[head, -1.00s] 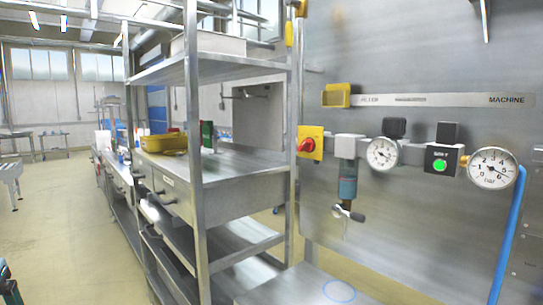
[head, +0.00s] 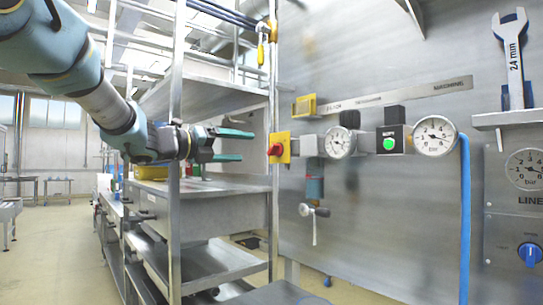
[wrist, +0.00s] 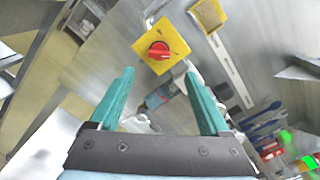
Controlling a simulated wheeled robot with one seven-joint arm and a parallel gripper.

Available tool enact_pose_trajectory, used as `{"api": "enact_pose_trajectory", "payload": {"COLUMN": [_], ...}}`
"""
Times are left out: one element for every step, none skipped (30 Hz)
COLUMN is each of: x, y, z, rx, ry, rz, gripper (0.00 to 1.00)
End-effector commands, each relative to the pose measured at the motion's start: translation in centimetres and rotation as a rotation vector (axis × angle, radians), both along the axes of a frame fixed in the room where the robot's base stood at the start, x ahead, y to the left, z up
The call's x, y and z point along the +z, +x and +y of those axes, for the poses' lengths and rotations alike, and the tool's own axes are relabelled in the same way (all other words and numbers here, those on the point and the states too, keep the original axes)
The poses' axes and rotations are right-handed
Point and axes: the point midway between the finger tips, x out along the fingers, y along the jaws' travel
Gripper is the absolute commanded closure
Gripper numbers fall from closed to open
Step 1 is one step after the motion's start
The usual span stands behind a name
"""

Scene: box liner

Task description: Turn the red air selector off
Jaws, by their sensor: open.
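The red air selector (head: 275,150) is a red knob on a yellow square plate (head: 285,147), mounted at the left end of the air line on the metal panel. My gripper (head: 236,145) is open and empty, a short way left of the selector in the head view, its teal fingers pointing toward it. In the wrist view the red knob (wrist: 159,51) shows beyond and between my fingertips, its handle roughly level in that picture. The fingers do not touch it. My gripper also shows in the wrist view (wrist: 163,80).
Right of the selector are a filter with a small lever valve (head: 314,210), gauges (head: 435,135), a green-lit block (head: 390,142) and a blue hose (head: 464,220). A steel shelf rack (head: 215,205) stands left, close to my arm. A wrench (head: 512,55) hangs at the right.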

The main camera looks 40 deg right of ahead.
Motion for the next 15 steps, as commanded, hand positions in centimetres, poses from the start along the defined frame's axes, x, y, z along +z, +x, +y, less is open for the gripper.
{"api": "enact_pose_trajectory", "payload": {"x": [0.2, 0.2, 0.2, 0.2, 0.3, 0.3, 0.2, 0.2, 0.3, 0.2, 0.2, 0.2, 0.2, 0.2, 0.2], "y": [-0.1, -0.1, -0.2, -0.2, -0.2, -0.3, -0.3, -0.3, -0.3, -0.4, -0.4, -0.4, -0.4, -0.4, -0.4], "z": [-0.7, -1.2, -1.9, -2.4, -3.1, -3.8, -4.4, -5.0, -5.7, -6.2, -6.7, -7.3, -7.7, -8.1, -8.6], "rx": [-0.002, -0.003, -0.002, -0.001, -0.001, -0.002, -0.002, -0.001, 0.000, 0.000, 0.000, 0.001, 0.002, 0.003, 0.002], "ry": [0.001, 0.002, 0.002, 0.002, 0.002, 0.002, 0.003, 0.003, 0.002, 0.002, 0.002, 0.002, 0.003, 0.002, 0.001], "rz": [0.003, 0.004, 0.005, 0.005, 0.006, 0.005, 0.006, 0.007, 0.007, 0.008, 0.007, 0.007, 0.007, 0.007, 0.007], "gripper": [0.19, 0.19, 0.19, 0.19, 0.19, 0.19, 0.19, 0.19, 0.19, 0.19, 0.19, 0.19, 0.19, 0.19, 0.19]}}
